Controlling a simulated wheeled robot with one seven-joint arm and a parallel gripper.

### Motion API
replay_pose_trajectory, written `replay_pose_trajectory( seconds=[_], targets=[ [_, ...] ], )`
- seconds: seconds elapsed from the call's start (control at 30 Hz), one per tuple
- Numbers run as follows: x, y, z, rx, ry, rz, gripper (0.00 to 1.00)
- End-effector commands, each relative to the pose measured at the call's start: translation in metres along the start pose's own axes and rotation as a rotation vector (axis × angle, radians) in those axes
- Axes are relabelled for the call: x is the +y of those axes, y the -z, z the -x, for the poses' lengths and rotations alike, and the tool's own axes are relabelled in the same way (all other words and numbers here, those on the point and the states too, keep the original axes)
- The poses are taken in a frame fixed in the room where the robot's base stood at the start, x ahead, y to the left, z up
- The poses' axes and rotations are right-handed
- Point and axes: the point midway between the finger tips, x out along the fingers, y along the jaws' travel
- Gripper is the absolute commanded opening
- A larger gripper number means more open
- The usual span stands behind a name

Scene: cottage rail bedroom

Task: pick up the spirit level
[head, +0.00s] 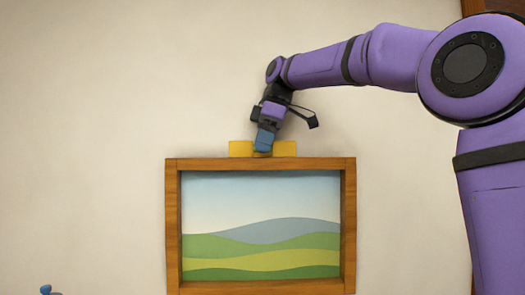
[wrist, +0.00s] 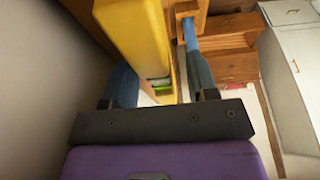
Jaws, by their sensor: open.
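The yellow spirit level (head: 285,148) rests on the top edge of the wooden picture frame (head: 175,215), against the wall. My gripper (head: 264,142) points down at the middle of the level, and its blue finger covers that part. In the wrist view the yellow level (wrist: 132,35), with a small green vial, lies between my two blue fingers. My gripper (wrist: 158,70) is open there, with a gap showing between the level and the right finger. The left finger is partly hidden by the level.
The picture in the frame shows hills under sky. Bare wall surrounds it. A small blue object (head: 47,290) shows at the bottom left. The wrist view shows wooden drawers (wrist: 235,65) and a white cabinet (wrist: 295,60) far below on the right.

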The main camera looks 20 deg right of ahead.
Motion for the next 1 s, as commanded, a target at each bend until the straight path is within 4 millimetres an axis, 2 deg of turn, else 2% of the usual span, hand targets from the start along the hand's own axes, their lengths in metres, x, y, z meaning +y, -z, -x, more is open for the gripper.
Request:
replay_pose_trajectory(
  seconds=[0.27,0.5,0.8,1.0],
  targets=[
    [0.0,0.0,-0.003,0.0,0.0,0.0,0.53],
    [0.0,0.0,-0.003,0.0,0.0,0.0,0.0],
    [0.0,0.0,-0.002,0.0,0.0,0.0,0.0],
    [0.0,0.003,0.007,0.0,0.0,0.0,0.0]
  ],
)
